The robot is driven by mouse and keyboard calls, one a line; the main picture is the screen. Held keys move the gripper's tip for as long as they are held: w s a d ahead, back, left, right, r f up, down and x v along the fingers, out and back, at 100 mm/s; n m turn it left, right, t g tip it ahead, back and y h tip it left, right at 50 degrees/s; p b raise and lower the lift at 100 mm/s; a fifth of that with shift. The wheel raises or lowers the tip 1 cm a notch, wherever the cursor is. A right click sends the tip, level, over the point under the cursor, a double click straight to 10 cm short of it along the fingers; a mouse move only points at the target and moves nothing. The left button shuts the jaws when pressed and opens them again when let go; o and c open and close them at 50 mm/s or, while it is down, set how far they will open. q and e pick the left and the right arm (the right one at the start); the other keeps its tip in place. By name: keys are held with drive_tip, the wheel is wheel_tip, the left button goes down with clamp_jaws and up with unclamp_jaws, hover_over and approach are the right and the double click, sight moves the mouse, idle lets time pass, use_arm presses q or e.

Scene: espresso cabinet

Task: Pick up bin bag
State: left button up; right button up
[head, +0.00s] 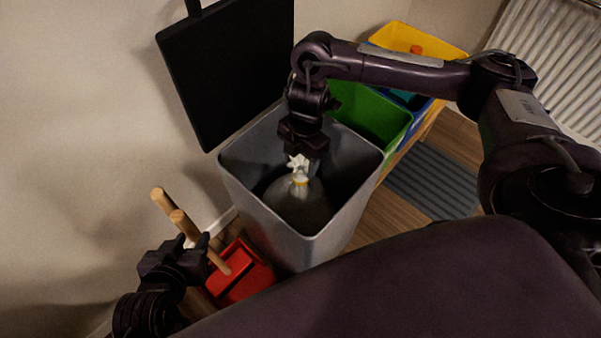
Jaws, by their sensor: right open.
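My left gripper (194,241) is low at the left, outside the bin, beside the wooden handles. Whether its dark fingers are apart or closed around a handle is unclear.
A red dustpan set (240,277) with wooden handles (163,201) stands left of the bin. A black panel (228,70) stands upright behind the bin. Green (370,113) and yellow (410,38) bins are at the back right, near a grey mat (432,180) and white radiator (550,55).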

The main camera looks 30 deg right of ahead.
sight(300, 175)
use_arm(q)
drive_tip(key=w+r+t, duration=0.1)
drive_tip(key=r, duration=0.1)
drive_tip(key=w+r+t, duration=0.1)
drive_tip(key=w+r+t+h+b, duration=0.1)
drive_tip(key=w+r, duration=0.1)
drive_tip(key=shift+d+r, duration=0.35)
drive_tip(key=shift+d, duration=0.05)
use_arm(e)
drive_tip(key=shift+s+f, duration=0.15)
drive_tip(key=shift+f, duration=0.55)
drive_tip(key=shift+s+a+f+b, duration=0.15)
drive_tip(key=shift+f+b, duration=0.3)
drive_tip(key=shift+f, duration=0.25)
wheel_tip(300, 175, down, 2)
drive_tip(key=shift+a+f+b, duration=0.1)
drive_tip(key=shift+f+b, duration=0.1)
drive_tip(key=shift+b, duration=0.6)
use_arm(q)
wheel_tip(300, 175, up, 20)
drive_tip(key=a+t+h, duration=0.1)
drive_tip(key=t+h, duration=0.3)
drive_tip(key=t, duration=0.6)
drive_tip(key=shift+w+a, duration=0.15)
drive_tip(key=shift+w, duration=0.25)
use_arm(e)
drive_tip(key=shift+c, duration=0.4)
clamp_jaws()
drive_tip(key=shift+r, duration=0.1)
